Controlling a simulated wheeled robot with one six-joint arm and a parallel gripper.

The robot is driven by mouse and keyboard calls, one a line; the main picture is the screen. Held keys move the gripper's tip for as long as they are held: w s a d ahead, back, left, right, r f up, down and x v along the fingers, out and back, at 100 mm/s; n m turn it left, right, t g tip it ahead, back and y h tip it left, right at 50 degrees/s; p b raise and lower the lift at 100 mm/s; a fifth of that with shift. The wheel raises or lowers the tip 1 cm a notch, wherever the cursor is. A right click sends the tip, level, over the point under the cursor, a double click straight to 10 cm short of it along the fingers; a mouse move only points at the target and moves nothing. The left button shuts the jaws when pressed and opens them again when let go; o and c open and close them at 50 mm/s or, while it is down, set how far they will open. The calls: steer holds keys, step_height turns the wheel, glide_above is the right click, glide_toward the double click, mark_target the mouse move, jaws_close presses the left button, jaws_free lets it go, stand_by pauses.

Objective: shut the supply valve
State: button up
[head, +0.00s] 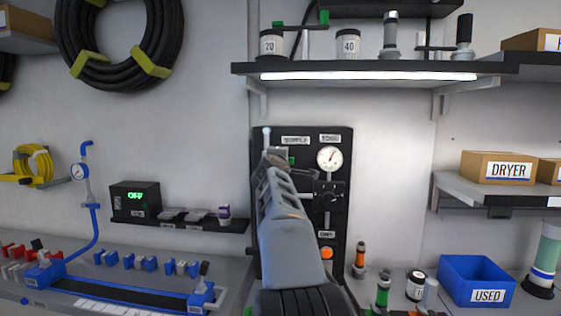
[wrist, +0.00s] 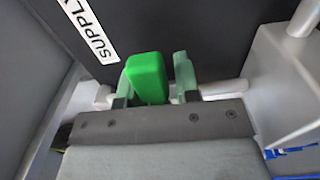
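The supply valve's green handle (wrist: 147,78) stands between the two fingers of my gripper (wrist: 155,85) in the wrist view. It sits close to the left finger and partly covers it; a narrow gap shows on the right finger's side. My gripper looks open around the handle. In the head view my gripper (head: 276,156) is at the upper left of the black panel (head: 340,240), just under the SUPPLY label (head: 295,140). Only a bit of the green handle (head: 291,160) shows there; my arm hides the rest of the valve. The SUPPLY label also shows in the wrist view (wrist: 90,30).
Right of my gripper the panel carries a gauge (head: 330,158), a black knob (head: 328,195) and an orange button (head: 326,253). A lit shelf (head: 370,75) hangs above. A display box (head: 136,200) reading OFF stands left. A blue USED bin (head: 476,280) stands right.

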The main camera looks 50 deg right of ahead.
steer(key=o, duration=0.3)
steer(key=b+v, duration=0.3)
steer(key=v, duration=1)
steer(key=shift+s+a, duration=0.25)
steer(key=shift+a, duration=0.05)
